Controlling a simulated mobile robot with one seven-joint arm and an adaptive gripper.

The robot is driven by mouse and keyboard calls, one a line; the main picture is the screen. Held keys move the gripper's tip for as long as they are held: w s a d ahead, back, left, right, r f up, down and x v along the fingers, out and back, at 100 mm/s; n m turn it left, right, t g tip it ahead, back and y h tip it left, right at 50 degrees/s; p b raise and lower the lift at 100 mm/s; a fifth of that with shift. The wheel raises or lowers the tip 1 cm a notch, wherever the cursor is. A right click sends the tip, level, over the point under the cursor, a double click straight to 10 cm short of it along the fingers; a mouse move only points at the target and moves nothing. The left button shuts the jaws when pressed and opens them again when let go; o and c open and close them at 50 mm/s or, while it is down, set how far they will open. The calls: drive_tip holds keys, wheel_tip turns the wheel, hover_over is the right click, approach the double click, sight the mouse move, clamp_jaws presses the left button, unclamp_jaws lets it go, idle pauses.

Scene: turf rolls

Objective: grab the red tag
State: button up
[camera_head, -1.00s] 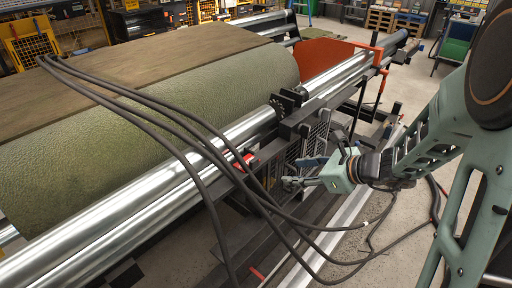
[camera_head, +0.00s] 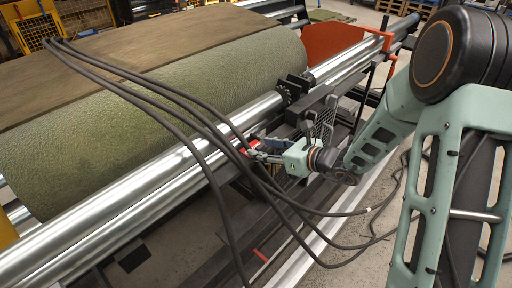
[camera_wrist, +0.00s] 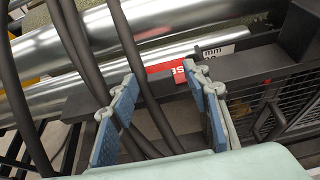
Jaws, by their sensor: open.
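The red tag (camera_wrist: 179,73) shows in the wrist view as a red and white label with lettering, beside the lower metal roller. My gripper (camera_wrist: 160,80) is open, its two blue-padded fingers pointing toward the tag. The right finger covers part of the tag. In the head view the tag (camera_head: 254,143) is a small red patch at the machine's edge, with my gripper (camera_head: 254,154) close by. I cannot tell whether they touch.
Several black cables (camera_head: 167,102) drape over the turf roll (camera_head: 200,95) and down past my gripper. Metal rollers (camera_head: 130,195) run along the machine. A wire-mesh guard (camera_wrist: 270,105) stands right of my fingers. Open floor (camera_head: 185,245) lies in front.

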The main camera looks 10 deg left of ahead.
drive_tip(key=shift+x, duration=0.9)
drive_tip(key=c, duration=1)
drive_tip(key=shift+c, duration=0.2)
drive_tip(key=shift+r, duration=0.2)
